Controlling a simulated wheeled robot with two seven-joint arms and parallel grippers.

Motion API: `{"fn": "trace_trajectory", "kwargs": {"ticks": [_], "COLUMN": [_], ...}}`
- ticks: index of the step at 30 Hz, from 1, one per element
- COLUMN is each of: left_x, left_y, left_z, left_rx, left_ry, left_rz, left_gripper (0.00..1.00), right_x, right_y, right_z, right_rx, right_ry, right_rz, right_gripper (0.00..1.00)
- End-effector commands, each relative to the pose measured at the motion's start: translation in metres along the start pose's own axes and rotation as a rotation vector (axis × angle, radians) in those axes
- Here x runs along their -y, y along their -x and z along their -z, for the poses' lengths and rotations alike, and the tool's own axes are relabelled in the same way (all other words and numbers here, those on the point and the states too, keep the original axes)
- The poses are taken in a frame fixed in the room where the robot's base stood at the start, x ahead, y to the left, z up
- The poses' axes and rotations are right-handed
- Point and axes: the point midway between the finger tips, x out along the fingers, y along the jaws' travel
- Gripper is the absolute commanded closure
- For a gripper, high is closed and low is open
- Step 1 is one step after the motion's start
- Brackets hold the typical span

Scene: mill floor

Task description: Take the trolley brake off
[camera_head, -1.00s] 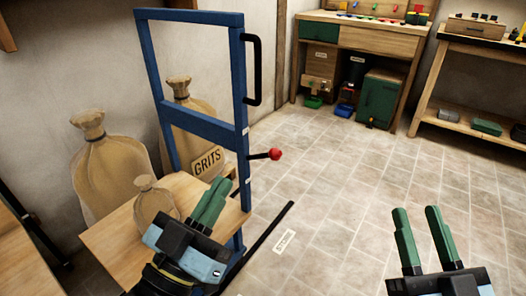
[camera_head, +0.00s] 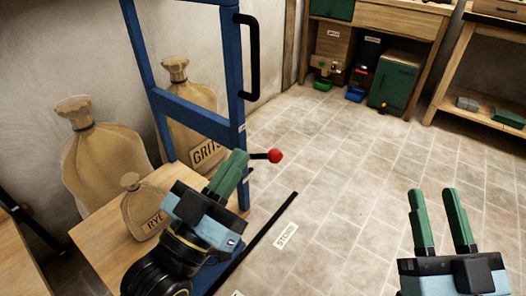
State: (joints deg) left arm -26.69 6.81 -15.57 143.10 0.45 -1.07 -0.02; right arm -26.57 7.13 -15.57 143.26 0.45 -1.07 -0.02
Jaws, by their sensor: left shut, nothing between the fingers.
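The trolley (camera_head: 190,114) is a blue upright frame with a black handle (camera_head: 251,60) and a wooden deck (camera_head: 95,223). Its brake lever, a short black rod with a red knob (camera_head: 275,156), sticks out to the right from the frame's near post, about level. My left gripper (camera_head: 232,171) is shut and empty, just left of and a little below the knob, in front of the post. Whether it touches the lever I cannot tell. My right gripper (camera_head: 440,220) is open and empty over the floor at the lower right.
A small sack marked RYE (camera_head: 141,207) sits on the deck. A sack marked GRITS (camera_head: 190,130) and another large sack (camera_head: 97,160) stand behind. A black floor line (camera_head: 262,230) and a label (camera_head: 286,236) lie right of the trolley. The tiled floor beyond is clear.

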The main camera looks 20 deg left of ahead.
Motion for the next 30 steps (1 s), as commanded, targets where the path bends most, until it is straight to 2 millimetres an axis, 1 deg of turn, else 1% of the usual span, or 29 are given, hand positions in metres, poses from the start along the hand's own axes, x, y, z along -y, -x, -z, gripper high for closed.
{"fn": "trace_trajectory", "kwargs": {"ticks": [5,8,9,10,11,14,17,18,20,21,23,24,26,27,30], "left_x": [0.000,0.000,0.000,0.000,0.000,0.000,0.005,0.009,0.019,0.028,0.042,0.053,0.070,0.081,0.105], "left_y": [-0.001,-0.002,-0.002,-0.003,-0.003,-0.007,-0.010,-0.011,-0.011,-0.011,-0.012,-0.011,-0.011,-0.011,-0.011], "left_z": [0.002,0.003,0.002,0.000,-0.003,-0.017,-0.039,-0.049,-0.063,-0.073,-0.085,-0.092,-0.102,-0.107,-0.115], "left_rx": [-0.006,-0.008,-0.002,0.004,0.011,0.057,0.139,0.179,0.240,0.281,0.338,0.373,0.418,0.443,0.485], "left_ry": [-0.002,0.002,0.013,0.027,0.047,0.156,0.325,0.401,0.518,0.592,0.698,0.765,0.854,0.907,1.014], "left_rz": [-0.002,-0.004,-0.009,-0.015,-0.023,-0.060,-0.097,-0.105,-0.107,-0.100,-0.080,-0.060,-0.025,0.000,0.059], "left_gripper": [1.00,1.00,1.00,1.00,1.00,1.00,1.00,1.00,1.00,1.00,1.00,1.00,1.00,1.00,1.00], "right_x": [0.000,-0.001,-0.002,-0.002,-0.003,-0.008,-0.016,-0.020,-0.026,-0.030,-0.035,-0.038,-0.043,-0.045,-0.049], "right_y": [0.000,-0.002,-0.002,-0.002,-0.002,0.001,0.016,0.026,0.045,0.061,0.087,0.104,0.131,0.147,0.182], "right_z": [0.001,0.000,-0.003,-0.006,-0.010,-0.035,-0.072,-0.088,-0.110,-0.123,-0.139,-0.147,-0.155,-0.159,-0.161], "right_rx": [-0.002,0.001,0.019,0.038,0.065,0.218,0.456,0.566,0.735,0.848,1.011,1.113,1.257,1.345,1.520], "right_ry": [-0.003,-0.006,-0.004,-0.002,0.000,0.009,0.019,0.023,0.027,0.028,0.029,0.028,0.026,0.024,0.017], "right_rz": [-0.004,-0.010,-0.010,-0.011,-0.012,-0.021,-0.038,-0.047,-0.062,-0.073,-0.089,-0.100,-0.116,-0.125,-0.146], "right_gripper": [0.64,0.53,0.50,0.50,0.50,0.50,0.50,0.50,0.50,0.50,0.50,0.50,0.50,0.50,0.50]}}
